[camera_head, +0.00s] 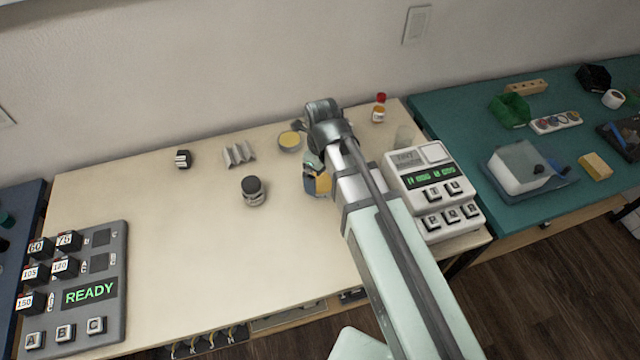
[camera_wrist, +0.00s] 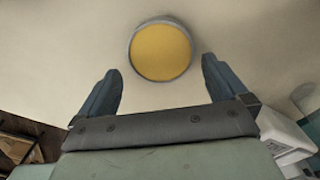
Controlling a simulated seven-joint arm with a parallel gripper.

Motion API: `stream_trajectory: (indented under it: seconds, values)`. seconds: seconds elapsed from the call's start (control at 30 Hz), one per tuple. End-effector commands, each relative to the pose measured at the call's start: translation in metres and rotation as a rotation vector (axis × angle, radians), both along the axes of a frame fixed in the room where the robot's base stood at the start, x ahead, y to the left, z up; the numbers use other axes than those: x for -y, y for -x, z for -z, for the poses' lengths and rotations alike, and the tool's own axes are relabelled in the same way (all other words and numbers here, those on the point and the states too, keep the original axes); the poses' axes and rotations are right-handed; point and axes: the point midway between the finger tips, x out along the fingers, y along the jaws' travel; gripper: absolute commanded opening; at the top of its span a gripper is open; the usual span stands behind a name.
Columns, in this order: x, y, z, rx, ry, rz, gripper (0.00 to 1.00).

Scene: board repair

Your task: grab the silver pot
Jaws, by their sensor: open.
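Two round things could be the silver pot, and I cannot tell which is meant. One is a low silver-rimmed tin with a yellow top (camera_head: 290,141), at the back of the cream table. The other is a small silver jar with a dark lid (camera_head: 254,191), nearer the front. My gripper (camera_head: 314,178) is to the right of both, pointing down. In the wrist view, my gripper (camera_wrist: 161,85) is open and empty. A grey-rimmed yellow disc (camera_wrist: 160,51), looking like the tin, lies beyond the fingertips, centred between them and apart from both.
A white tester (camera_head: 432,190) stands right of my arm. A red-capped bottle (camera_head: 379,108) is behind it. A grey zigzag holder (camera_head: 238,154) and a small black block (camera_head: 183,159) are at the back left. A keypad panel (camera_head: 92,262) is at the left. The table's front middle is clear.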

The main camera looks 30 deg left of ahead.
Motion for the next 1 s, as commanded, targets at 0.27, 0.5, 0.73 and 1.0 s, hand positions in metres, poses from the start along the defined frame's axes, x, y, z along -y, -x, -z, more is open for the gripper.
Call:
stream_trajectory:
  seconds: [0.27, 0.5, 0.73, 1.0]
  values:
    - [-0.002, -0.002, 0.031, -0.001, 0.001, 0.0, 1.0]
    - [-0.002, -0.002, 0.036, 0.0, 0.0, 0.0, 1.0]
    - [-0.002, -0.002, 0.035, 0.0, 0.0, 0.0, 0.86]
    - [-0.002, -0.002, 0.035, 0.0, 0.0, 0.0, 0.6]
